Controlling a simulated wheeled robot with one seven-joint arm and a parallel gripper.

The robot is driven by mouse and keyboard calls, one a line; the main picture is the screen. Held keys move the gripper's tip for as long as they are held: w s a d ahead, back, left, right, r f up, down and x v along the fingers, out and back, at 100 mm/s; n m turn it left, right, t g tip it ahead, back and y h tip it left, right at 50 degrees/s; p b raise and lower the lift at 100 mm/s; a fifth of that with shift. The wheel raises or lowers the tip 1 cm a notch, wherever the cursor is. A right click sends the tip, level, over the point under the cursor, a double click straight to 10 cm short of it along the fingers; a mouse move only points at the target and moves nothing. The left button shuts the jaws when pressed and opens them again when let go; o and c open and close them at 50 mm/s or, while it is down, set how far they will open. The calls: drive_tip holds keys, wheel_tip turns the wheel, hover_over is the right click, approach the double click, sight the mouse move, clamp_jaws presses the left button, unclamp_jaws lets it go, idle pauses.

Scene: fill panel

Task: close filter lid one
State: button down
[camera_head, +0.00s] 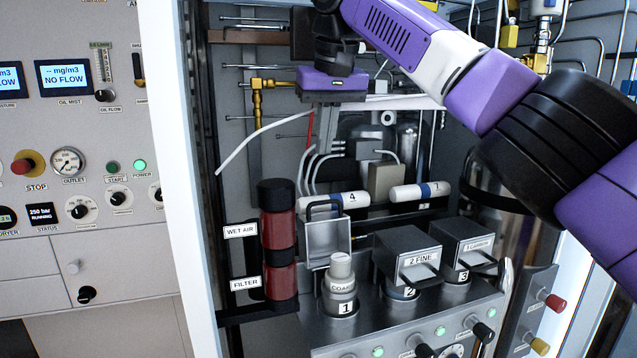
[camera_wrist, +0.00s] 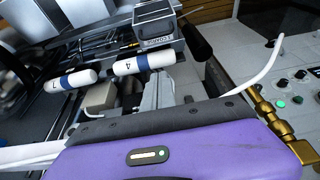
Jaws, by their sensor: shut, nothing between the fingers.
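Filter lid one (camera_head: 328,238), a grey box-shaped cover with a handle loop, stands tipped open behind the pale filter cartridge (camera_head: 341,272) marked 1. It also shows in the wrist view (camera_wrist: 154,28) near the top, with a label on its edge. The cartridge stands uncovered in its holder. My gripper (camera_head: 323,135), below its purple body, points down behind and above the lid, apart from it. Its fingers are shut and empty; they show only partly in the wrist view, beyond the purple body.
Dark lids marked 2 FINE (camera_head: 413,258) and 3 CARBON (camera_head: 466,245) cover the neighbouring filters. Red cylinders (camera_head: 278,240) stand left of lid one. White cylinders (camera_head: 335,202) lie behind it. A white hose (camera_head: 245,145) and the cabinet's left edge are near my gripper.

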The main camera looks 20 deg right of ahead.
drive_tip(key=p, duration=0.2)
hover_over(326, 215)
drive_tip(key=w, duration=0.4)
wheel_tip(326, 215, down, 9)
drive_tip(key=shift+s+r, duration=0.1)
drive_tip(key=shift+s, duration=0.05)
drive_tip(key=shift+s+f+p, duration=0.15)
drive_tip(key=shift+s+p, duration=0.05)
drive_tip(key=shift+s, duration=0.8)
drive_tip(key=shift+s+f+p, duration=0.1)
drive_tip(key=shift+s+p, duration=0.1)
drive_tip(key=shift+s, duration=0.8)
drive_tip(key=shift+f+b, duration=0.1)
drive_tip(key=shift+b, duration=0.25)
